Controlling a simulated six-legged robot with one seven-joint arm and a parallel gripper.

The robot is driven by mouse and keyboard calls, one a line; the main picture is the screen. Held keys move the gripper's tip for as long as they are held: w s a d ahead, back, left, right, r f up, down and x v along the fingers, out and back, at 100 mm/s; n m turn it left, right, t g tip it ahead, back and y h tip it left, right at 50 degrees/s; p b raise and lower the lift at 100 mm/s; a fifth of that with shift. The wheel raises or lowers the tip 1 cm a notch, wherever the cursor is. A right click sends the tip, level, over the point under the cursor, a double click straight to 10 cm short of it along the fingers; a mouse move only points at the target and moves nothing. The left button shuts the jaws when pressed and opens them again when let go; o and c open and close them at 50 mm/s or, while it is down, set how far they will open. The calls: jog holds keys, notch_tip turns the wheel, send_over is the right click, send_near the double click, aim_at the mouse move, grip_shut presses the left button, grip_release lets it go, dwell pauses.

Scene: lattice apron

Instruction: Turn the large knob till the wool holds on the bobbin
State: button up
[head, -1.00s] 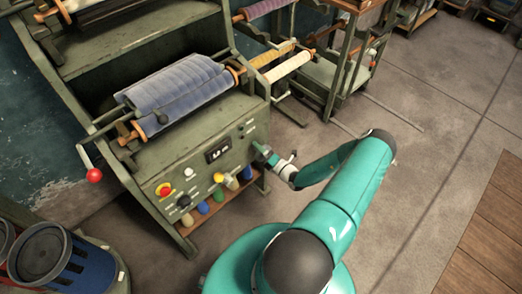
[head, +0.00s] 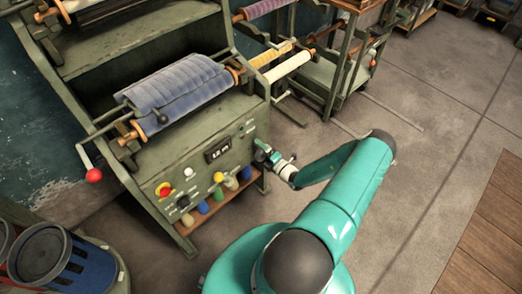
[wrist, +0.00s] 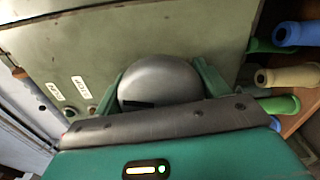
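The large knob (wrist: 160,82), a rounded grey dome with a dark mark, sits between the two green fingers of my gripper (wrist: 160,92) in the wrist view. The fingers press against it from both sides. In the head view my gripper (head: 264,154) is at the right end of the machine's green front panel (head: 215,170) and mostly hides the knob. A bobbin wound with blue-grey wool (head: 180,85) lies across the machine above the panel. A small display (head: 218,150) is on the panel; its digits are hard to read.
A red button (head: 163,190), a black knob (head: 183,201) and a yellow knob (head: 218,177) are on the panel. Coloured cones (wrist: 295,78) stand on the shelf below. A crank with a red ball (head: 94,175) sticks out left.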

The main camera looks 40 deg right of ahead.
jog(key=o, duration=0.4)
jog(key=shift+o, duration=0.2)
jog(key=shift+s, duration=0.1)
jog(key=s, duration=1.3)
jog(key=shift+s+d, duration=0.15)
jog(key=shift+s, duration=0.2)
